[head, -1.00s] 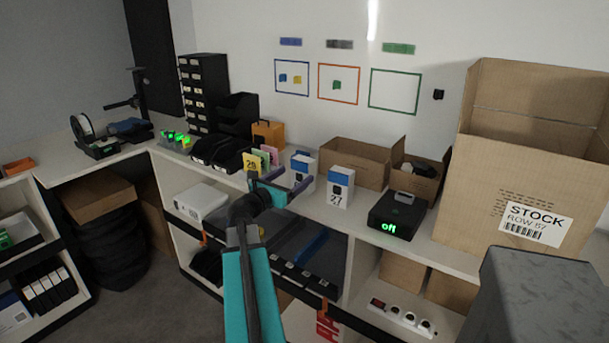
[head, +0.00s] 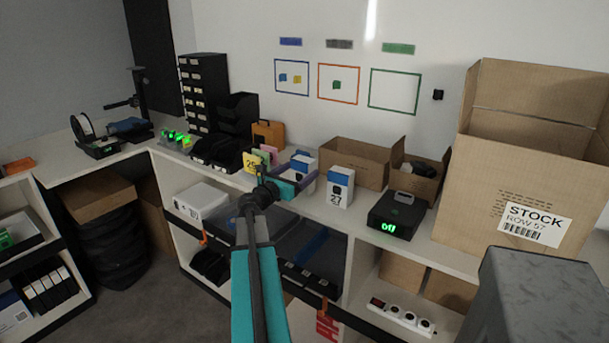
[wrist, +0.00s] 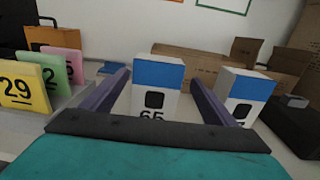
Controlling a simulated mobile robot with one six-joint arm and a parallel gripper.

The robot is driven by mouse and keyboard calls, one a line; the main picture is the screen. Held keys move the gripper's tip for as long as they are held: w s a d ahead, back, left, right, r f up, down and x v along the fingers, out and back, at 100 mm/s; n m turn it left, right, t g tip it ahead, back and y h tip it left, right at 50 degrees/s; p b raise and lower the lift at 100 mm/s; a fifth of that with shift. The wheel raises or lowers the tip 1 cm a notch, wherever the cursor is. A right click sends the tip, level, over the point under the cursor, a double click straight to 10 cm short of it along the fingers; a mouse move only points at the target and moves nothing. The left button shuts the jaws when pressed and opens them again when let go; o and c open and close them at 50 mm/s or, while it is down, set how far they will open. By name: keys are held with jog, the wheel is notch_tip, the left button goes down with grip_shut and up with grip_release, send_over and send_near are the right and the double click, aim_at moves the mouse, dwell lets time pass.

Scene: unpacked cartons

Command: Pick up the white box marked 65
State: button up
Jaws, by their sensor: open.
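The white box marked 65 (wrist: 157,88) has a blue band on top and a black square on its front; it stands upright on the counter. In the wrist view its lower part is hidden by my gripper. My gripper (wrist: 159,80) is open, with one purple finger on each side of the box's front, the right finger close to its right edge. In the head view my gripper (head: 287,186) partly covers the same box (head: 302,163). I cannot tell whether the fingers touch it.
A similar white box marked 27 (head: 340,187) stands just right. Coloured number cards (wrist: 28,85) stand to the left. Open cardboard cartons (head: 355,163) are behind, and a black device with a green display (head: 397,215) is further right.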

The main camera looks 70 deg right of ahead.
aim_at(299, 170)
jog(key=shift+x, duration=1.75)
jog(key=shift+w, duration=0.2)
jog(key=shift+c, duration=0.3)
jog(key=c, duration=1.2)
jog(key=shift+r, duration=0.1)
jog(key=shift+r+p, duration=0.3)
jog(key=shift+r, duration=4.65)
